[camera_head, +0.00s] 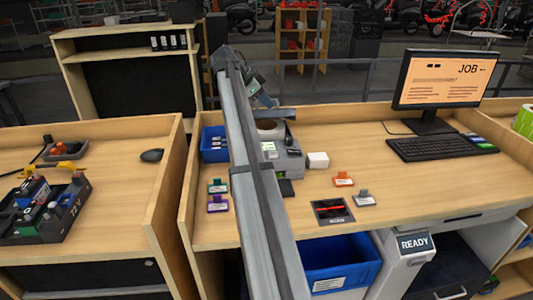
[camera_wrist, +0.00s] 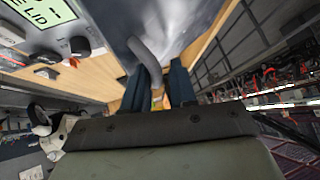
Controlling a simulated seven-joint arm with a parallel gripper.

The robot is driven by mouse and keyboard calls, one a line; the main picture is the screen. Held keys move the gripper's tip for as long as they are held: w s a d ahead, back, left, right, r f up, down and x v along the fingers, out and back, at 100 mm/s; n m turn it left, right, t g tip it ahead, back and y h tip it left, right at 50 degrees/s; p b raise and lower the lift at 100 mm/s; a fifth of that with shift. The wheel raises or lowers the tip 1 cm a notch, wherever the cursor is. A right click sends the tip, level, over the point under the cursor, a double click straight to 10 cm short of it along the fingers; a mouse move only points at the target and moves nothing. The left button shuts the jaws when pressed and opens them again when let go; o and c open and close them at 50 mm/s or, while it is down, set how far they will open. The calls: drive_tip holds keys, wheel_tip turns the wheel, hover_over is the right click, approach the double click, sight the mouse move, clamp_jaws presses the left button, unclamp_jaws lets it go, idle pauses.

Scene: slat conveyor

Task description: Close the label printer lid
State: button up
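The label printer (camera_head: 284,160) is a grey box on the right-hand bench with a small green screen. A pale label roll (camera_head: 269,129) shows in its top, and its dark lid (camera_head: 277,113) stands raised behind the roll, partly hidden by my arm. In the wrist view the printer (camera_wrist: 58,35) is at upper left, its screen showing the word "LID". My gripper (camera_head: 262,98) is above and behind the raised lid. In the wrist view its two dark blue fingers (camera_wrist: 157,88) are apart, with a grey curved part in front of them; whether they touch it cannot be told.
A blue bin (camera_head: 214,144) stands left of the printer and a white box (camera_head: 317,160) right of it. Coloured tags, a scan pad (camera_head: 329,211), a keyboard (camera_head: 441,147) and a monitor (camera_head: 443,79) are on the bench.

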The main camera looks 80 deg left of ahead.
sight(267, 113)
drive_tip(key=shift+w+d+f, duration=0.25)
drive_tip(key=shift+d+f, duration=0.05)
drive_tip(key=shift+f, duration=0.25)
drive_tip(key=shift+d, duration=0.1)
drive_tip(key=shift+d+f, duration=1.15)
drive_tip(key=shift+f, duration=0.35)
drive_tip(key=shift+d, duration=0.1)
drive_tip(key=shift+s+d+f, duration=0.1)
drive_tip(key=shift+d+f, duration=0.2)
drive_tip(key=shift+f, duration=0.3)
drive_tip(key=shift+s+d+f, duration=0.1)
drive_tip(key=shift+d+f, duration=0.2)
drive_tip(key=shift+f, duration=0.3)
